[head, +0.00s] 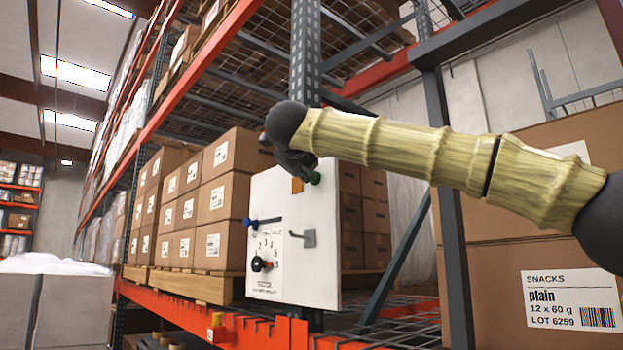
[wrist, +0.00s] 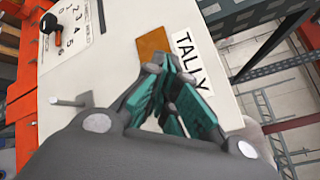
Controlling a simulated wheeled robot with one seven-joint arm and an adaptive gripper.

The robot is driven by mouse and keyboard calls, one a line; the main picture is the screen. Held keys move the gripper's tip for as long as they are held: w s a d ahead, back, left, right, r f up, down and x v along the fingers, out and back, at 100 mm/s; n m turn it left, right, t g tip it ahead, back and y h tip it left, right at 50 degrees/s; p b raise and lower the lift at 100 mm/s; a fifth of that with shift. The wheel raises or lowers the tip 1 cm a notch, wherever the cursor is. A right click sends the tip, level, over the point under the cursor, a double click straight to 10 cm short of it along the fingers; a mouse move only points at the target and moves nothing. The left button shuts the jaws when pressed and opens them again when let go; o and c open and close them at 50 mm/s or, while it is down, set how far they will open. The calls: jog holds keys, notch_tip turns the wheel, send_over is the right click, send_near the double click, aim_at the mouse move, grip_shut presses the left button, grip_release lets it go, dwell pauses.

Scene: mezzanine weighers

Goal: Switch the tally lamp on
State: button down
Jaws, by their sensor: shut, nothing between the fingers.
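A white control panel (head: 290,240) hangs at the front of the rack. In the wrist view the panel (wrist: 110,75) fills the middle, with a TALLY label (wrist: 195,72) near its edge. An orange-brown patch (wrist: 153,45) lies beside the label; it also shows near the panel's top in the head view (head: 297,186). My gripper (wrist: 172,68) is shut and empty, its teal-padded fingers over the panel just beside the patch and label. Contact cannot be told. A green spot (head: 316,178) shows under my gripper in the head view; I cannot tell whether it is a panel part or a fingertip.
The panel also carries a black-and-red knob (wrist: 48,23) on a numbered dial, a grey lever (wrist: 72,102) and a blue-knobbed slider (head: 250,223). Stacked cartons (head: 225,175) stand on the rack behind. A large SNACKS carton (head: 480,270) is close at right.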

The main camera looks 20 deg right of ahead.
jog(key=shift+w+d, duration=0.1)
jog(key=shift+d, duration=0.1)
jog(key=shift+a, duration=0.35)
dwell(0.4)
jog(key=shift+s+a, duration=0.1)
jog(key=shift+s, duration=0.1)
jog(key=a, duration=0.1)
jog(key=s+a+b, duration=0.1)
jog(key=a, duration=0.1)
jog(key=s+a, duration=0.1)
jog(key=a, duration=0.1)
jog(key=shift+a, duration=0.25)
dwell(2.3)
